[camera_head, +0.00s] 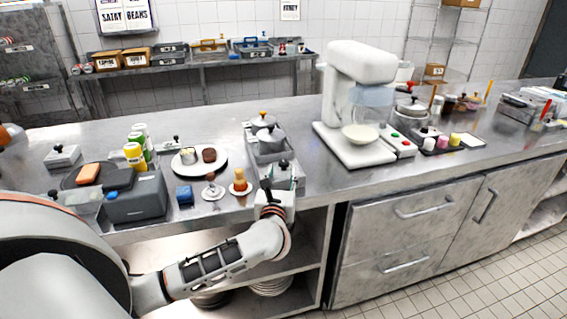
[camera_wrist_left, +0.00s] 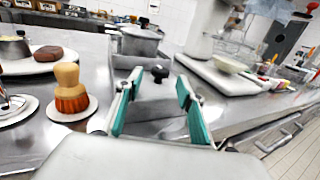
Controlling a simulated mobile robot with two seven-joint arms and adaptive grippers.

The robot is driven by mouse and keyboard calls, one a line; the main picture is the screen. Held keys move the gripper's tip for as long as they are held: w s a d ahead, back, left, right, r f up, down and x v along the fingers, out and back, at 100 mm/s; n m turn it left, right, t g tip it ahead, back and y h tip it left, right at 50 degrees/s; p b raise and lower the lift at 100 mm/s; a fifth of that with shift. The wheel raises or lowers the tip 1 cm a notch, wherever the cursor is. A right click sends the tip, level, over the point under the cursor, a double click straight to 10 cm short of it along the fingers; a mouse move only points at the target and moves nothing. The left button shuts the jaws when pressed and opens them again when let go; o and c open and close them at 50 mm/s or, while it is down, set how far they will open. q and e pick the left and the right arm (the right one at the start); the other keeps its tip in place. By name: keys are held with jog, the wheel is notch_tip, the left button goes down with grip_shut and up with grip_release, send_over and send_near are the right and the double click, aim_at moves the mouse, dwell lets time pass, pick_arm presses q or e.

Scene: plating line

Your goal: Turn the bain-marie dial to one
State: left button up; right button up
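The bain-marie (camera_head: 252,146) is a steel unit on the counter with lidded pots in it. It also shows in the left wrist view (camera_wrist_left: 118,62), ahead of the fingers. A black knob (camera_head: 284,163) stands on a flat steel lid at its near end. The same knob (camera_wrist_left: 160,72) shows between my fingertips in the left wrist view, farther off. My left gripper (camera_head: 280,184) is at the unit's near end, by the counter's front edge. In the wrist view its teal-padded fingers (camera_wrist_left: 159,84) are apart and empty. I cannot make out a dial or its marks. My right gripper is not in view.
A small orange-and-tan piece on a white saucer (camera_head: 240,192) stands close left of my left gripper. A white stand mixer (camera_head: 345,150) stands to the right. Bare counter lies between.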

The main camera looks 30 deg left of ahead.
aim_at(283, 166)
pick_arm(q)
jog(key=x, duration=0.6)
jog(key=shift+c, duration=0.3)
jog(key=c, duration=1)
